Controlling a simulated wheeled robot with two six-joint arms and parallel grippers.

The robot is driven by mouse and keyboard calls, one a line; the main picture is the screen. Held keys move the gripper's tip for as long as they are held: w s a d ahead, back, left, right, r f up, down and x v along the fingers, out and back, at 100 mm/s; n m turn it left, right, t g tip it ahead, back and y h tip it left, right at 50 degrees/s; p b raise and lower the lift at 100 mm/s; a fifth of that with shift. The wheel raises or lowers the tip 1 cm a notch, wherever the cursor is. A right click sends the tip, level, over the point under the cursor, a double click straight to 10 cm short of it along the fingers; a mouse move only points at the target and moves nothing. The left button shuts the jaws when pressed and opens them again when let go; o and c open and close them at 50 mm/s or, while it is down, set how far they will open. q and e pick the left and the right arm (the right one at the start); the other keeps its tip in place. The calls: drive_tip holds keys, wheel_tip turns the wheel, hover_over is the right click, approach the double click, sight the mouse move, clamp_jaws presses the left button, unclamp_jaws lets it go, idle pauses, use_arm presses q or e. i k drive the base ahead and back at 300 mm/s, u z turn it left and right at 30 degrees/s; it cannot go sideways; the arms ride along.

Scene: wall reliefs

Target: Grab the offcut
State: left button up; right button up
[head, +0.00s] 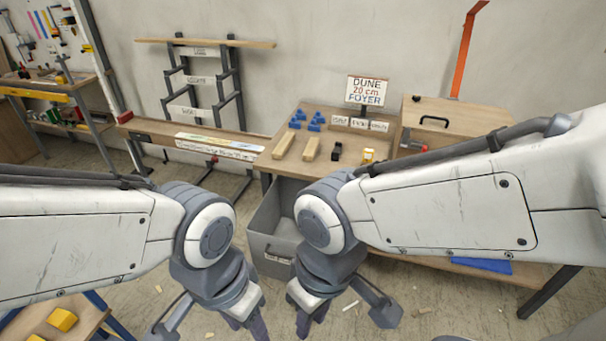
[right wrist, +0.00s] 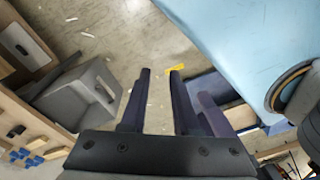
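Two pale wooden pieces lie on the workbench in the head view, a left one (head: 284,146) and a right one (head: 311,148). I cannot tell whether either is the offcut. Small pale scraps also lie on the floor, such as one (head: 350,305) near my right gripper. My right gripper (head: 311,320) points down in front of the bench, low in the head view. In the right wrist view it (right wrist: 160,72) is open, with nothing between its fingers. My left gripper (head: 246,327) hangs beside it; its fingertips are cut off by the frame edge.
A grey bin (head: 262,232) stands below the bench (head: 268,163). Blue blocks (head: 297,120) and a sign (head: 366,91) are on the bench. A lidded wooden box (head: 450,120) is at right. Yellow blocks (head: 62,319) lie on a low table at bottom left.

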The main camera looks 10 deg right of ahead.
sight(309, 154)
drive_tip(key=z, duration=0.45)
drive_tip(key=i, duration=0.6)
drive_tip(key=z, duration=0.5)
drive_tip(key=i, duration=0.7)
drive_tip(key=u, duration=0.5)
drive_tip(key=i, duration=0.6)
drive_tip(key=u, duration=1)
drive_tip(key=i, duration=0.3)
drive_tip(key=u, duration=0.25)
